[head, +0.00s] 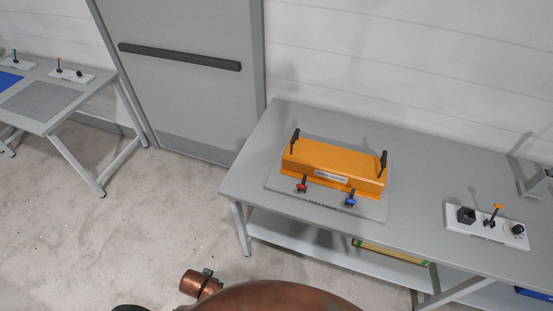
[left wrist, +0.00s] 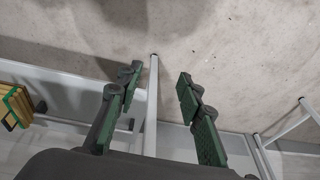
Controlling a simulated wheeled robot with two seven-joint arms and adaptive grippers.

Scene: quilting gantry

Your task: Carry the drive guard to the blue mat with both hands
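The drive guard (head: 330,165) is a long orange cover with a label on its front and an upright black handle at each end. It rests on a grey plate (head: 290,189) on the grey workbench, with a red-tipped clamp (head: 302,185) and a blue-tipped clamp (head: 350,198) at its front edge. The blue mat (head: 8,80) lies on another table at the far left, partly cut off by the picture edge. My left gripper (left wrist: 158,84) shows in the left wrist view, open with nothing between its green-padded fingers. My right gripper is in neither view.
The workbench (head: 260,150) also carries a white panel with a knob and lever (head: 485,228). A yellow-green item (head: 390,252) lies on its lower shelf. A grey door (head: 185,75) stands behind. Open floor (head: 150,220) separates the bench from the left table (head: 60,118).

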